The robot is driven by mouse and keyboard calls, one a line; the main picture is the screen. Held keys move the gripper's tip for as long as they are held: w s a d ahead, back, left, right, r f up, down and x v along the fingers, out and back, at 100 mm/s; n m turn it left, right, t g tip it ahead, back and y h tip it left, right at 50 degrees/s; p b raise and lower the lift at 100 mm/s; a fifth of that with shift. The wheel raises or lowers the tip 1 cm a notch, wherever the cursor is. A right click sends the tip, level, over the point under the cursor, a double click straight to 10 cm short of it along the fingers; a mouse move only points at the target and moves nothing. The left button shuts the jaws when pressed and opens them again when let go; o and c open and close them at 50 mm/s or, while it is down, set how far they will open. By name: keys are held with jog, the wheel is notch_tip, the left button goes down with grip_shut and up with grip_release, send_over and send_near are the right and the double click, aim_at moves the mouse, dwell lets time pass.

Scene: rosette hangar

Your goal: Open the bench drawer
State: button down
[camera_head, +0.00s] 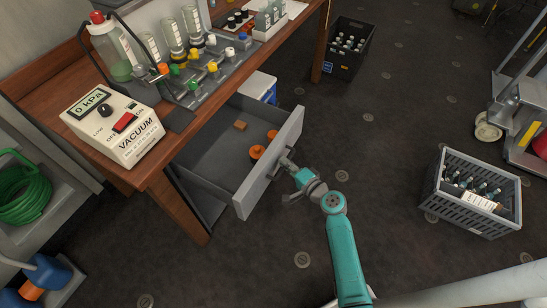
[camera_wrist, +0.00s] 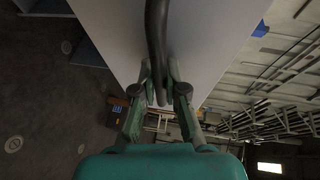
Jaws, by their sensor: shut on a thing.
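The bench drawer (camera_head: 277,167) is grey and stands pulled out from under the wooden bench (camera_head: 166,192). Inside it lie orange round pieces (camera_head: 257,152) and a small brown block (camera_head: 240,125). My gripper (camera_head: 287,163) is at the drawer's front face, shut on its handle. In the wrist view the dark handle bar (camera_wrist: 156,40) runs between the fingers of my gripper (camera_wrist: 160,80), in front of the pale drawer front (camera_wrist: 205,45). In the head view the handle is partly hidden by my gripper.
A vacuum unit (camera_head: 113,122), a bottle (camera_head: 117,48) and a valve rack (camera_head: 205,70) stand on the bench. A grey crate of bottles (camera_head: 470,192) is on the floor at right, a black crate (camera_head: 347,48) behind. Floor around my arm is clear.

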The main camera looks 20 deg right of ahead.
jog(key=shift+s+d, duration=0.75)
jog(key=shift+s, duration=0.3)
jog(key=c, duration=1.2)
grip_release()
jog(key=shift+s, duration=0.1)
jog(key=v, duration=1.1)
jog(key=shift+s, duration=0.3)
